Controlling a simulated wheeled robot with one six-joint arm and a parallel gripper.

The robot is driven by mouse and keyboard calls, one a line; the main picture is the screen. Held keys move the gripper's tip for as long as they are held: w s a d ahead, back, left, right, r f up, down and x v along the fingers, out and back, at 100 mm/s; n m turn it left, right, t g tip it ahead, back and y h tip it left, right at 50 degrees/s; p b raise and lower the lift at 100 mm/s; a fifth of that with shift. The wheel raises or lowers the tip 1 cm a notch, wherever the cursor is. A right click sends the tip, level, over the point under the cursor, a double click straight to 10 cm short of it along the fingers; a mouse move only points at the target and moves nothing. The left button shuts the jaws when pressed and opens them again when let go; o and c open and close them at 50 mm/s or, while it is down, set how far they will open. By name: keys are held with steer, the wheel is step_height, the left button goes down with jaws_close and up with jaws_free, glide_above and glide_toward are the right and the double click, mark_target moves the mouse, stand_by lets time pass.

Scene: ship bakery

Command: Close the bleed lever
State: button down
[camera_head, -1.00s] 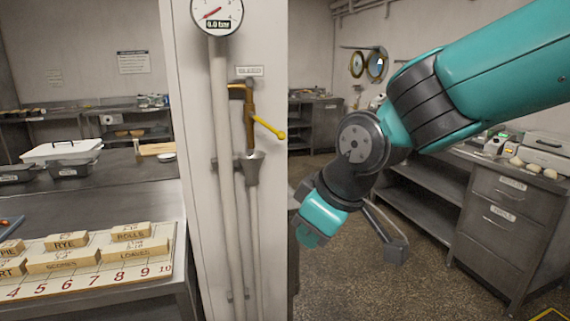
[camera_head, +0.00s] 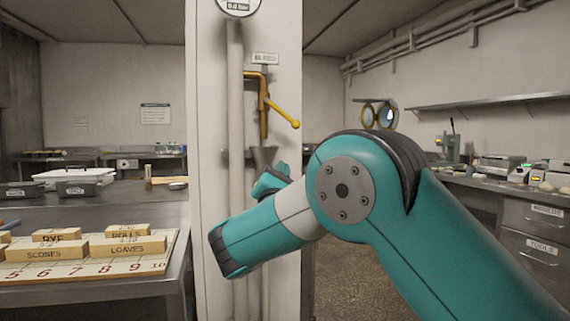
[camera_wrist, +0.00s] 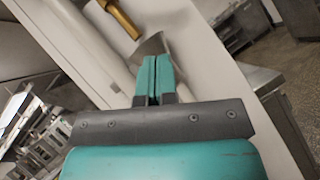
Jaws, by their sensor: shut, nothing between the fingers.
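The bleed lever (camera_head: 284,113) is a yellow handle on a brass pipe fitting (camera_head: 263,105). It slants down to the right from the fitting, under the BLEED label (camera_head: 265,59) on a white column. A grey funnel (camera_head: 263,158) sits below the brass spout and is partly hidden by my arm. My gripper (camera_wrist: 155,78) is shut and empty, its teal fingertips together. In the wrist view it points toward the funnel (camera_wrist: 152,46) and the brass spout (camera_wrist: 121,18) above. In the head view my gripper is mostly hidden behind my arm, below the lever.
The white column (camera_head: 207,120) carries pipes and a gauge (camera_head: 238,5). A steel table (camera_head: 110,283) with a numbered board (camera_head: 90,268) and labelled wooden blocks stands at the left. Counters with drawers (camera_head: 543,235) line the right. The floor right of the column looks open.

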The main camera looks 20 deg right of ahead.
mark_target(282, 113)
steer(key=s+d+r+p+x, duration=0.1)
steer(key=r+p+x, duration=0.1)
steer(key=p+x, duration=0.6)
steer(key=x, duration=0.3)
steer(key=shift+d+r, duration=0.15)
steer(key=shift+d, duration=0.1)
steer(key=shift+r+p, duration=0.15)
steer(key=shift+p, duration=0.35)
